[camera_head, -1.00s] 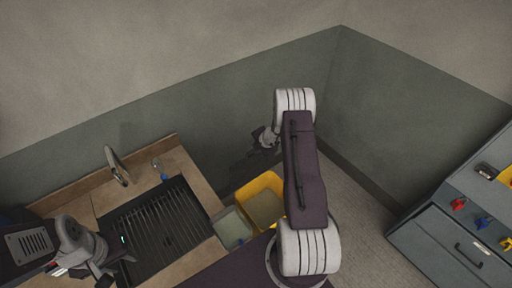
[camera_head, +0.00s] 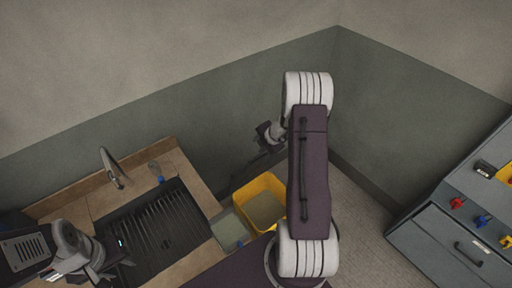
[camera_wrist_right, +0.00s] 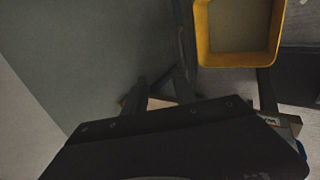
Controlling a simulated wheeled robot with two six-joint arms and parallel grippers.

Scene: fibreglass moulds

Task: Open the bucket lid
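A yellow bucket (camera_head: 240,203) stands on the floor side right of the sink counter, partly hidden by my right arm. Inside its rim is a flat grey-beige surface; I cannot tell whether that is a lid or the inside. Its yellow rim also shows at the top of the right wrist view (camera_wrist_right: 202,45). My right gripper (camera_head: 247,163) is dark against the wall behind the bucket, apart from it; its fingers are too dark to read. My left gripper (camera_head: 112,270) is over the sink's near left side, open and empty.
A dark ribbed sink (camera_head: 160,240) with a tap (camera_head: 111,168) is set in the wooden counter. A grey-green bin (camera_head: 229,230) stands beside the bucket. A grey drawer cabinet (camera_head: 440,248) with small coloured items is at right. Floor between is clear.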

